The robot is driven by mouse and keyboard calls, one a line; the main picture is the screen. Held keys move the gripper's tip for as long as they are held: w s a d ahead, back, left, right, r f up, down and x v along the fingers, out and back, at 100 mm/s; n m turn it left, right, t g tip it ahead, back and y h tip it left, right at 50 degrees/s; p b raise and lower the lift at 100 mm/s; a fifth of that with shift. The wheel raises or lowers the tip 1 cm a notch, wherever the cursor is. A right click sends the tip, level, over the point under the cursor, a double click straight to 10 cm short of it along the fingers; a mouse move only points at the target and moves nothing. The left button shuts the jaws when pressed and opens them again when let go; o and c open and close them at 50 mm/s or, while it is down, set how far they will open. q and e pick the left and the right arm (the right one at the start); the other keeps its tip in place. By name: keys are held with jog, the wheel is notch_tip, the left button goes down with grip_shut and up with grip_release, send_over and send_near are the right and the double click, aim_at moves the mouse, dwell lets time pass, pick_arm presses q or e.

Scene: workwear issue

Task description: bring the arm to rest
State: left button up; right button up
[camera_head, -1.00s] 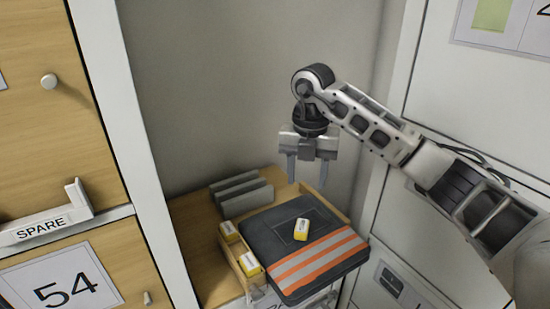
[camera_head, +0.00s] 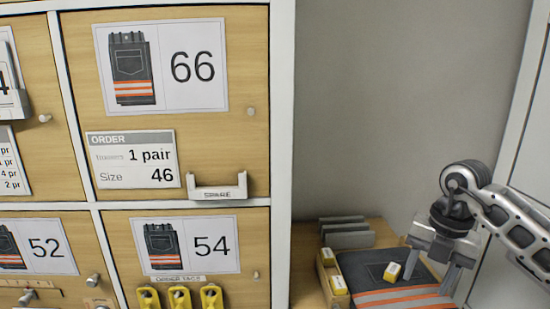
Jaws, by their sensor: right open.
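My right gripper (camera_head: 441,263) hangs open with its fingers pointing down, above the right part of the folded dark trousers (camera_head: 362,270). I see nothing between its fingers. The trousers have orange and silver stripes and lie on a wooden shelf (camera_head: 304,262) in the alcove. My right arm comes in from the right edge. My left gripper is not in view.
Grey dividers (camera_head: 347,233) stand behind the trousers; yellow blocks (camera_head: 338,284) sit at their left. Left of the alcove are wooden drawers marked 66 (camera_head: 236,150), 54 and 52, an order card (camera_head: 133,160), a SPARE holder (camera_head: 217,190) and yellow tags (camera_head: 180,297). The alcove's upper space is clear.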

jog(key=s+a+f+n+g+y, duration=0.1)
jog(key=s+a+f+n+y, duration=0.2)
jog(key=a, duration=0.6)
jog(key=s+a+f+y, duration=0.1)
jog(key=a+f+y, duration=0.2)
jog(key=a+y, duration=0.4)
jog(key=s+a+r+m+t+y, duration=0.3)
jog(key=a+r+m+t+y, duration=0.3)
jog(key=a+y, duration=0.25)
jog(key=d+f+m+t+h, duration=0.8)
jog(key=f+m+t+h, duration=0.3)
jog(key=m, duration=0.7)
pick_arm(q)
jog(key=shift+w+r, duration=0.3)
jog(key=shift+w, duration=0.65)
pick_arm(e)
jog(key=s+d+f+m+g+h, duration=0.3)
jog(key=s+f+m+g+h, duration=0.2)
jog(key=s+f, duration=0.6)
jog(key=shift+s+f+g+h, duration=0.2)
jog(key=shift+f+g+h, duration=0.2)
jog(key=shift+f, duration=0.3)
